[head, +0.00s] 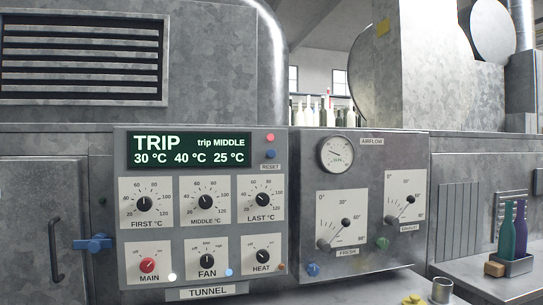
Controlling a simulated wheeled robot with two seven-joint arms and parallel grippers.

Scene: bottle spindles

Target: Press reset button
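The reset button is the small blue round button (270,154) at the right of the display, just above the RESET label (270,167). A red round lamp or button (270,137) sits directly above it. The control panel (120,215) is a grey metal face marked TUNNEL at its bottom. Its dark green display (190,150) reads TRIP, trip MIDDLE, 30 °C, 40 °C and 25 °C. Nothing covers the reset button. Neither of my grippers shows in the head view.
The panel carries black dials and a red MAIN knob (147,265). An AIRFLOW panel (300,205) with a gauge and two levers adjoins it at right. A blue handle (93,243) juts out at left. Bottles and a metal cup (442,290) stand at lower right.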

